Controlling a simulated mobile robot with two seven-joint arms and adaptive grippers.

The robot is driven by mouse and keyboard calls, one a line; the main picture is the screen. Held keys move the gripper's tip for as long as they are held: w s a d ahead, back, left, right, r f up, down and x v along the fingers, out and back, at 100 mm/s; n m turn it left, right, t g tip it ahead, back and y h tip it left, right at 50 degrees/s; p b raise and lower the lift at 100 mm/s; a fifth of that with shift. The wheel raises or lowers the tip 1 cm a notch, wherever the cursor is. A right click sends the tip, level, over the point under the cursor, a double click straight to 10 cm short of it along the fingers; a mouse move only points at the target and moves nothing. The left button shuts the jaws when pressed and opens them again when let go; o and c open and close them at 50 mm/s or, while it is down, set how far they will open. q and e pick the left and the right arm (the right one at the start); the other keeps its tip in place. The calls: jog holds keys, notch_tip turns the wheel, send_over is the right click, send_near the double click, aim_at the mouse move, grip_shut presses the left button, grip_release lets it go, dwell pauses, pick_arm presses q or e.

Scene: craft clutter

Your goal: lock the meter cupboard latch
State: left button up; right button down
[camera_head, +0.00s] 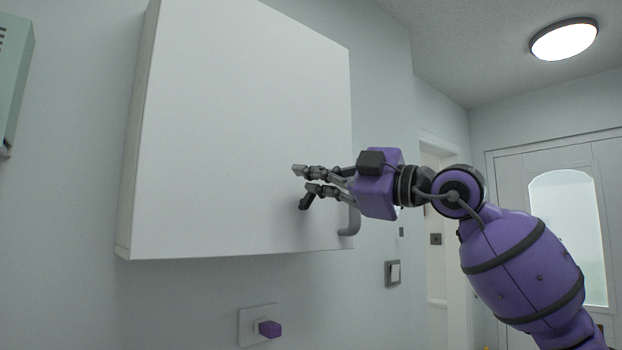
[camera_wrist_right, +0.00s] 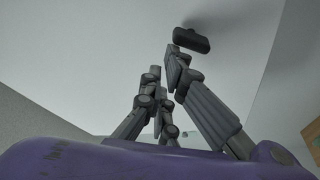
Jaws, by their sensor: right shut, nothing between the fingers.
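The white meter cupboard (camera_head: 235,130) hangs on the wall, its door closed as far as I can see. A small dark bar, seemingly the latch (camera_head: 306,201), is on the door front by my lower fingertip; it also shows in the right wrist view (camera_wrist_right: 191,40), just beyond the fingertips. Its exact angle is hard to tell. My right gripper (camera_head: 304,179) is in front of the door's lower right part, shut and empty. Its fingers also show in the right wrist view (camera_wrist_right: 165,66). I cannot tell whether a finger touches the bar. My left gripper is not in view.
A grey curved handle (camera_head: 350,222) is at the cupboard's lower right edge, partly behind my right gripper. Below are a wall plate with a purple plug (camera_head: 269,328) and a light switch (camera_head: 393,273). A pale green box (camera_head: 14,75) is at far left.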

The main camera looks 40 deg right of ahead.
pick_arm(q)
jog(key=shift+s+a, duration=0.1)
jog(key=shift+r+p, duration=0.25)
jog(key=shift+p, duration=0.1)
pick_arm(e)
jog(key=shift+w+d+r+m+t, duration=0.15)
jog(key=shift+d+m+t, duration=0.15)
jog(key=shift+d+m, duration=0.75)
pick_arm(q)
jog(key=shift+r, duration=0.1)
pick_arm(e)
jog(key=shift+d+n, duration=0.15)
jog(key=shift+n, duration=0.1)
jog(key=shift+r, duration=0.1)
dwell(0.4)
